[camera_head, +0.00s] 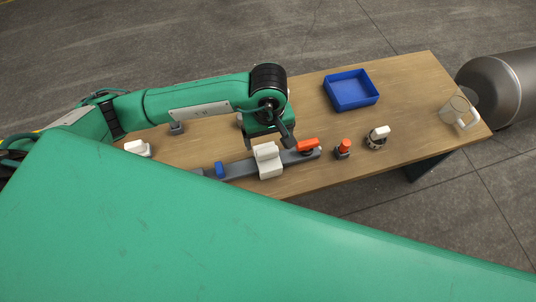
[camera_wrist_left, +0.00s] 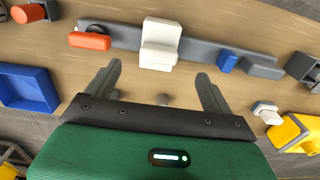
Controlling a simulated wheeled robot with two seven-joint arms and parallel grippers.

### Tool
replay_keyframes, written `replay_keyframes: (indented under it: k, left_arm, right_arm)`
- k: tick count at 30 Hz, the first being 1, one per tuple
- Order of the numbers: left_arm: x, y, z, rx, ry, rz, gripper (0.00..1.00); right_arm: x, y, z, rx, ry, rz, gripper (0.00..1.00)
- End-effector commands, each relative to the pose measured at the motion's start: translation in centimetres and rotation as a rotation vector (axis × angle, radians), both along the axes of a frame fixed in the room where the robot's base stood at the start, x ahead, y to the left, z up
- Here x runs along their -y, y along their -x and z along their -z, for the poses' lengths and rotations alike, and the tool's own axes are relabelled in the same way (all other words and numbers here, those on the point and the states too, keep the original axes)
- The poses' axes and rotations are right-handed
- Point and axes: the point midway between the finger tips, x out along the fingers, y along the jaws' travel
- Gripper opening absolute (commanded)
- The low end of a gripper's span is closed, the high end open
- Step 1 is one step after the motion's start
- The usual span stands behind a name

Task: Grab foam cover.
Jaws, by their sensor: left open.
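The white foam cover (camera_head: 268,160) sits on a grey bar (camera_head: 240,168) near the front edge of the wooden table. It also shows in the left wrist view (camera_wrist_left: 158,43), ahead of the fingers. My left gripper (camera_head: 268,138) is just behind the cover in the head view. In the left wrist view its two fingers (camera_wrist_left: 160,73) are spread wide with nothing between them, and the cover lies just beyond the tips. My right gripper is not in either view.
On the bar, a red-orange handle (camera_head: 307,145) and a blue piece (camera_head: 219,169) flank the cover. A red-topped fitting (camera_head: 344,149), a white-handled fitting (camera_head: 378,136), a blue tray (camera_head: 351,90) and a clear jug (camera_head: 458,112) stand to the right. The table's middle right is clear.

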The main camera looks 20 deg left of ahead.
Motion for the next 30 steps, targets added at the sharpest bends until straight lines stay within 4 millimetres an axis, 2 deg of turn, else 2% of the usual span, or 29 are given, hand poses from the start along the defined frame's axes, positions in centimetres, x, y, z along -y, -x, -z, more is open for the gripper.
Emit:
replay_keyframes:
  k: [3, 13, 21, 30]
  left_arm:
    - [0.0, 0.0, 2.4, -0.003, -0.001, -0.002, 0.85]
    - [-0.2, -0.2, 5.2, -0.002, 0.001, -0.002, 0.85]
    - [-0.6, -0.6, 8.9, -0.002, 0.001, -0.002, 0.85]
    - [-0.6, -0.7, 9.4, 0.001, 0.002, -0.001, 0.85]
  right_arm:
    - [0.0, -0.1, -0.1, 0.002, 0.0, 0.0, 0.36]
    - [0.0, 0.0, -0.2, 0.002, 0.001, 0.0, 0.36]
    - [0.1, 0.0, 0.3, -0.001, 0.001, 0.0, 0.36]
    - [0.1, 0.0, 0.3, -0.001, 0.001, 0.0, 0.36]
